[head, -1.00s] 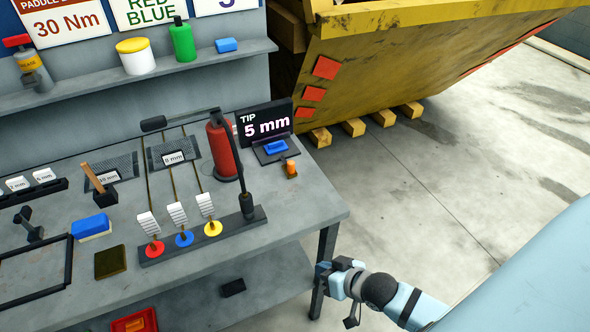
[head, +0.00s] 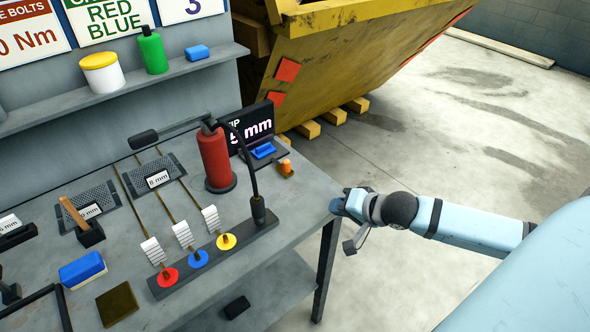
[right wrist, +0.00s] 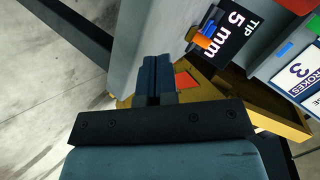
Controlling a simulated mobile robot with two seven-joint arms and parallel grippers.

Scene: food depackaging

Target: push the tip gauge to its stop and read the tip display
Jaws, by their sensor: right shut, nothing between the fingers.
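The tip display (head: 250,128) is a black panel with white text at the bench's back right corner. It reads "TIP 5 mm" in the right wrist view (right wrist: 228,32); a black curved hose partly covers it in the head view. In front of it, the gauge has a blue block (head: 263,150) on a dark base and an orange piece (head: 286,167), which also shows in the wrist view (right wrist: 203,41). My right gripper (head: 339,205) is shut and empty near the bench's right corner, apart from the gauge. My left gripper is out of view.
A red cylinder (head: 214,160) with the black hose (head: 250,172) stands left of the gauge. A rail (head: 215,255) with red, blue and yellow discs lies in front. A yellow skip (head: 370,50) stands behind on wooden blocks. The floor to the right is clear.

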